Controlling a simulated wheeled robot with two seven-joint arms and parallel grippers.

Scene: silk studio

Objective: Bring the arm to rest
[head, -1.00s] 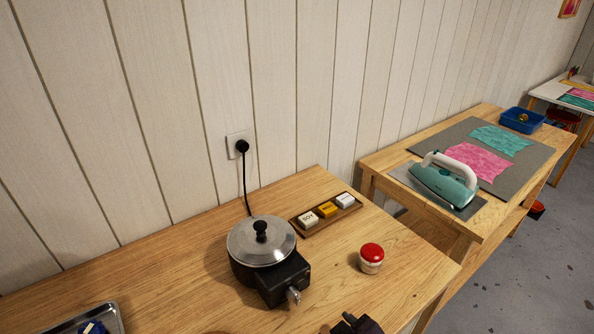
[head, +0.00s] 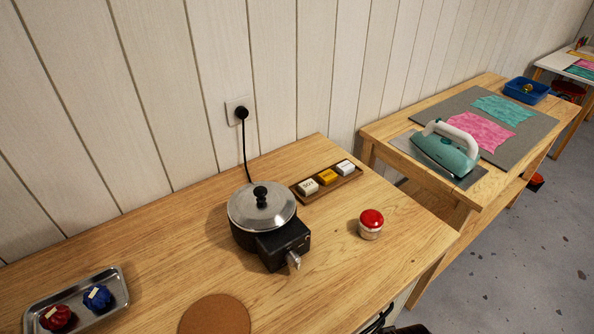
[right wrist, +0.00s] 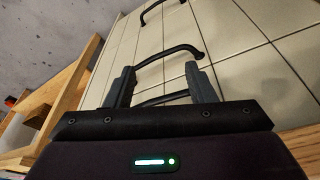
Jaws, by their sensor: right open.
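My right gripper (right wrist: 161,82) shows in the right wrist view with its two dark fingers spread apart and nothing between them. Beyond the fingers are pale cabinet fronts with black bar handles (right wrist: 172,52). In the head view only a dark piece shows at the bottom edge, right of centre, and I cannot tell whether it is my right gripper. My left gripper is in neither view.
On the wooden table (head: 150,255) stand a lidded pot (head: 262,208), a red-topped jar (head: 371,224), a tray of labelled blocks (head: 327,179), a cork mat (head: 214,315) and a metal tray (head: 75,297) with red and blue bundles. An iron (head: 447,148) rests on the neighbouring table.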

